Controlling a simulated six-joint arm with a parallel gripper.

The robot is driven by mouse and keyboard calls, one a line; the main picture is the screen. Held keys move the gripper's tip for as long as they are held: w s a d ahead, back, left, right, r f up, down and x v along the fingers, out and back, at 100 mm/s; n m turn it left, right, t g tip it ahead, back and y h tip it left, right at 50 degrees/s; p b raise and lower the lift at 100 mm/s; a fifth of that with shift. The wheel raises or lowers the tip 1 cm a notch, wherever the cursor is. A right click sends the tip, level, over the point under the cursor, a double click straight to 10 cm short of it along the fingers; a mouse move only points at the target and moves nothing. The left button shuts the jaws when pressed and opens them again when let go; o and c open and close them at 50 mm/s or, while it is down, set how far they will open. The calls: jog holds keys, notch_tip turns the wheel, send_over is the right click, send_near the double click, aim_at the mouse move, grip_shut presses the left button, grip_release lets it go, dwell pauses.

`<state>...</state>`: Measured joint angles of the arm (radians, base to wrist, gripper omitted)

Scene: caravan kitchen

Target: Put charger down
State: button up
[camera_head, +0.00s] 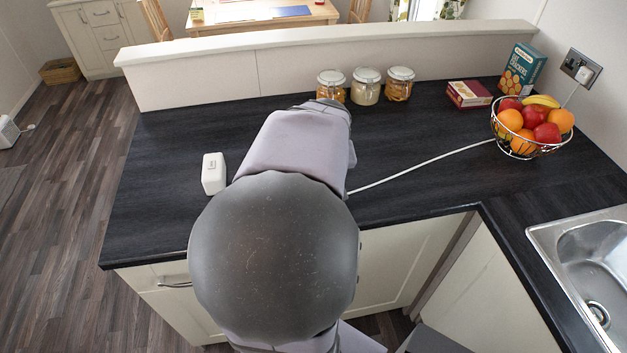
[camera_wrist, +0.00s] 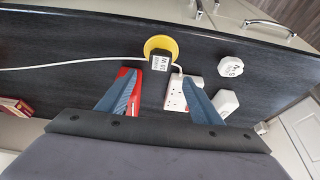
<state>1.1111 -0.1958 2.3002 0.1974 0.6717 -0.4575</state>
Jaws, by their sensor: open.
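A white socket strip (camera_wrist: 177,96) lies by the right finger. In the head view my arm hides the gripper, the block and the strip.
A red thing (camera_wrist: 124,80) lies behind the left finger. A white round piece (camera_wrist: 230,68) and a white box (camera_wrist: 225,103) lie to the right. A white cable (camera_head: 420,165) crosses the worktop (camera_head: 150,215). Jars (camera_head: 366,88) and a fruit bowl (camera_head: 532,150) stand farther back.

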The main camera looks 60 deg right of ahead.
jog(key=shift+v, duration=0.85)
jog(key=shift+w+f, duration=0.1)
jog(key=w+a+f+n+g+y, duration=0.1)
jog(key=w+a+f+n+y, duration=0.2)
jog(key=a, duration=0.7)
jog(key=w+a+f+n+g, duration=0.1)
jog(key=w+a+f+n, duration=0.3)
jog(key=a, duration=0.7)
jog(key=s+a+f+n+g, duration=0.1)
jog(key=a+f, duration=0.3)
jog(key=a, duration=0.4)
jog(key=shift+s+f+n, duration=0.3)
jog(key=shift+s+n, duration=0.2)
jog(key=shift+s, duration=0.4)
jog(key=shift+a, duration=0.1)
